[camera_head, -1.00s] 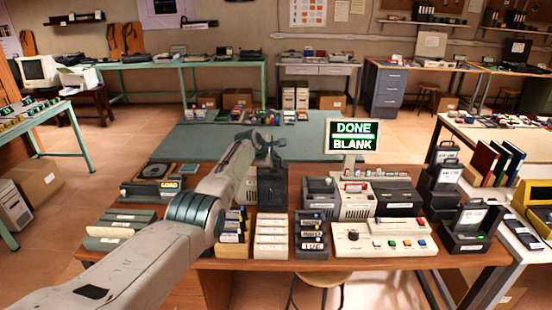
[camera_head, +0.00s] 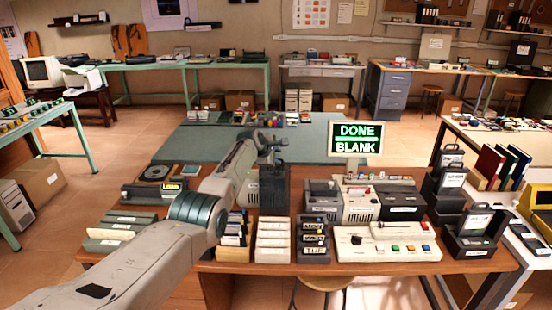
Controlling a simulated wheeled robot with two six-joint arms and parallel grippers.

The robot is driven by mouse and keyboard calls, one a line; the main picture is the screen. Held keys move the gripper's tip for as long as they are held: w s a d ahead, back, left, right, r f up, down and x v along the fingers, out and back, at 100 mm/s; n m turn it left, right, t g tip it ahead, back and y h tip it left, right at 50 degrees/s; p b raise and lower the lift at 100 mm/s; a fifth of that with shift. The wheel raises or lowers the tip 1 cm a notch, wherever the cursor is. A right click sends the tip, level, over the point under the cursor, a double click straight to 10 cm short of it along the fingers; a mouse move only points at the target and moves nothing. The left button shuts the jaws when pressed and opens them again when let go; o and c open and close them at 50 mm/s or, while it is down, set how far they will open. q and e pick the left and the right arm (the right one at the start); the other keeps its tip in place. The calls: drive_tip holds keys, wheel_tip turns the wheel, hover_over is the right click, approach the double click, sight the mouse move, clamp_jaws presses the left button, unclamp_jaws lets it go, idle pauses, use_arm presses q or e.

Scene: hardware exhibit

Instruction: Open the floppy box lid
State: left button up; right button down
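A dark box (camera_head: 274,190), which looks like the floppy box, stands on the wooden table behind the row of floppy holders. My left gripper (camera_head: 272,148) is over the top of this box, at its back edge. I cannot tell whether the fingers touch the lid, or whether the lid is raised. The finger gap is too small and dark to read. My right gripper is not in view.
Close in front are a cream holder (camera_head: 272,241) and a dark holder (camera_head: 313,241) with labelled floppies. A control panel (camera_head: 385,245) with coloured buttons is to the right. A DONE/BLANK display (camera_head: 355,139) stands behind. The green mat (camera_head: 205,145) has clear space.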

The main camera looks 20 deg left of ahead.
use_arm(q)
drive_tip(key=shift+s+r, duration=0.15)
drive_tip(key=shift+s, duration=0.2)
drive_tip(key=shift+p+v, duration=0.45)
drive_tip(key=shift+v, duration=0.55)
drive_tip(key=b+v, duration=0.1)
drive_tip(key=v, duration=0.7)
drive_tip(key=shift+a+b, duration=0.15)
drive_tip(key=shift+b, duration=0.2)
drive_tip(key=shift+r, duration=0.1)
